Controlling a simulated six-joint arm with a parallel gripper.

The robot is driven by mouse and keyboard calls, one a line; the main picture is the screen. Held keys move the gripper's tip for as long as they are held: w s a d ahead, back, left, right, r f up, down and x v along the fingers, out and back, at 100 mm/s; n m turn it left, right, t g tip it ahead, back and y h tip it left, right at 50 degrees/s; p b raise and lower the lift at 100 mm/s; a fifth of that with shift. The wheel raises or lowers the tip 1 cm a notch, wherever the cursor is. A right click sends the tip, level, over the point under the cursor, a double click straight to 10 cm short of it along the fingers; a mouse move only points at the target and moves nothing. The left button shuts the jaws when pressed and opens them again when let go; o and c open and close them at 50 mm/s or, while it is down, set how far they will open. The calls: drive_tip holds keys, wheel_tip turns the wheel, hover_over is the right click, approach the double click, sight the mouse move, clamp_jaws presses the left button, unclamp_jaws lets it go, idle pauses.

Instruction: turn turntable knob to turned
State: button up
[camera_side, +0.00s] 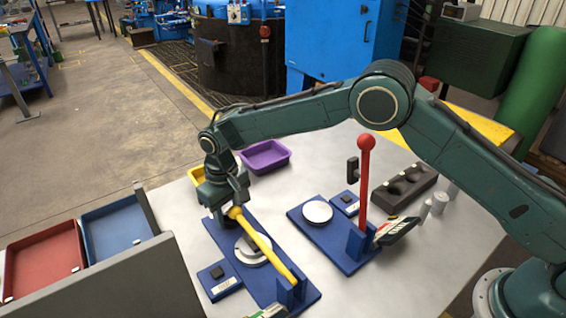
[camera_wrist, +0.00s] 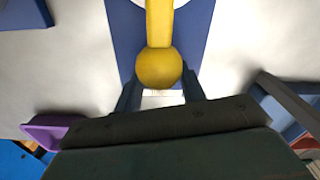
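The yellow lever (camera_side: 266,243) with a ball at its end (camera_wrist: 159,67) lies low over a blue base plate (camera_side: 222,235). A second white disc (camera_side: 317,212) lies on another blue plate (camera_side: 339,247) beside an upright red lever (camera_side: 364,185). My gripper (camera_side: 233,208) points down at the yellow ball. In the wrist view its two fingers (camera_wrist: 160,84) are apart, one on each side of the ball; I cannot tell whether they touch it.
Small blue blocks (camera_side: 219,281) and (camera_side: 345,203) sit beside the plates. Yellow (camera_side: 196,175) and purple (camera_side: 265,156) trays stand behind my gripper. Red (camera_side: 44,262) and blue (camera_side: 117,235) bins are at left.

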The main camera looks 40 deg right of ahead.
drive_tip(key=shift+o, duration=1.3)
wheel_tip(320, 180, up, 14)
